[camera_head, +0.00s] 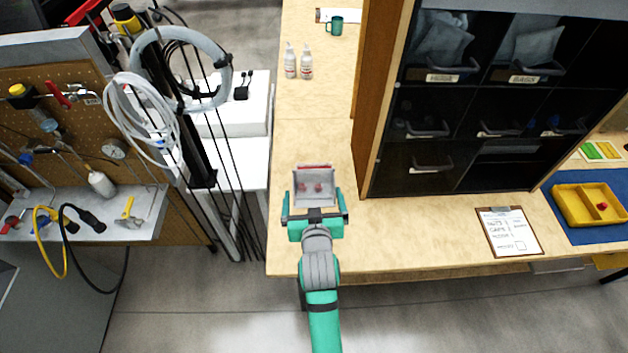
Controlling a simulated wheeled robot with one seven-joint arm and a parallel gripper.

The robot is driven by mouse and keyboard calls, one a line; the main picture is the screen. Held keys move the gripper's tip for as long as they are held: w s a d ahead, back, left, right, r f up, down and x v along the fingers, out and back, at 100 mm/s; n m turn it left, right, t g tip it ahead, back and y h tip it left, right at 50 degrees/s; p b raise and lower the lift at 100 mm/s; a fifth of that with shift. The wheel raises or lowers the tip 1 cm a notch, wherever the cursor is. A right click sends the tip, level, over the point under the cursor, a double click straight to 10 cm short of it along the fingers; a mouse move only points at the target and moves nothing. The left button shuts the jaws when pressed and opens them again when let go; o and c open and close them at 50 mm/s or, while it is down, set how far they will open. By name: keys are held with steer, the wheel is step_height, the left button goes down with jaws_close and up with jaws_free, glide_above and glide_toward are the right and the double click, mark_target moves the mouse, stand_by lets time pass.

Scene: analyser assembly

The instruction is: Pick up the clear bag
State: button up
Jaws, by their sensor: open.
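A small clear bag (314,187) with a red strip along its top edge and reddish pieces inside is on or just above the wooden bench (310,143). I cannot tell whether it touches the wood. My gripper (315,205) is at the bag's near side, by the bench's front edge. Its teal fingers are open, one to the left and one to the right of the bag. The bag's near end is partly hidden by the gripper. Contact between fingers and bag cannot be made out.
A dark cabinet (428,183) with labelled bins stands to the right, pale bags in its upper bins. Two white bottles (298,62) and a green mug (335,26) stand farther back. A clipboard (509,231) and yellow tray (568,214) lie right. Bench wood behind the bag is clear.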

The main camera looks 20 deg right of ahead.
mark_target(314, 168)
steer(key=w, duration=0.2)
steer(key=w+d, duration=0.1)
steer(key=w, duration=0.1)
steer(key=w+d, duration=0.1)
steer(key=w, duration=0.1)
steer(key=shift+w+f, duration=0.2)
steer(key=shift+w, duration=0.05)
steer(key=shift+w+d+f+m, duration=0.2)
steer(key=shift+w+d+m, duration=0.05)
steer(key=shift+d+m, duration=0.05)
steer(key=x, duration=0.4)
steer(key=shift+r, duration=0.15)
steer(key=shift+w+d, duration=0.3)
steer(key=shift+w, duration=0.1)
steer(key=c, duration=1.2)
